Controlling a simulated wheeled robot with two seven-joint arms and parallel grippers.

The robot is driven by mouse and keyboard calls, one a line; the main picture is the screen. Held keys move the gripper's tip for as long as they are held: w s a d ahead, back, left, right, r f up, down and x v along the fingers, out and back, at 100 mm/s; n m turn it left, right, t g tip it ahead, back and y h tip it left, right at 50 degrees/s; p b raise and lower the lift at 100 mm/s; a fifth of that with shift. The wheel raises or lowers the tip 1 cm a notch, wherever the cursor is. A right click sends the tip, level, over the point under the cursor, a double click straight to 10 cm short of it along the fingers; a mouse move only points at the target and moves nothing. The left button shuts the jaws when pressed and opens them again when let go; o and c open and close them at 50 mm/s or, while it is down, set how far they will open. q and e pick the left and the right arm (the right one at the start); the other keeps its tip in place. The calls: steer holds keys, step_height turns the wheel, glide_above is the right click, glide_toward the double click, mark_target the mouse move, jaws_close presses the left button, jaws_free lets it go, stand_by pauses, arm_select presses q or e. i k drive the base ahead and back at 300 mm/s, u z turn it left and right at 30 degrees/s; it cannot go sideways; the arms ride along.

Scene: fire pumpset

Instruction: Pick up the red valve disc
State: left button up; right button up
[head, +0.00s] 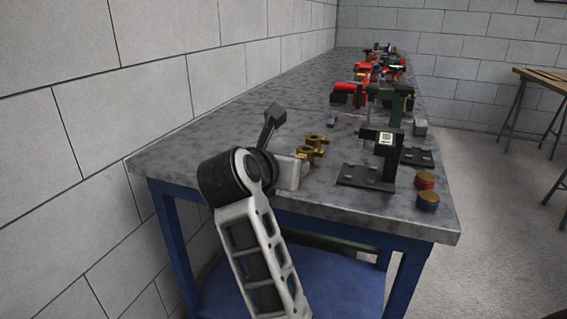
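The red valve disc (425,180) is a small round piece with a red top and a brass-coloured side. It lies near the right edge of the grey worktop, just behind a similar disc with a blue top (428,201). One arm of mine rises from the bottom, left of centre, and bends over the table's front edge; I take it for the left. Its end is by the pale block and dark upright piece, well left of the red disc and apart from it. I cannot make out its fingertips. My other gripper is not in view.
A black bracket on a dark plate (366,176) stands left of the discs. Brass fittings (316,142) lie near my arm. Red and green fixtures (385,95) line the bench further back. A wall bounds the left; open floor (475,200) lies right.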

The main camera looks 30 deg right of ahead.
mark_target(423, 180)
steer(key=k, duration=1)
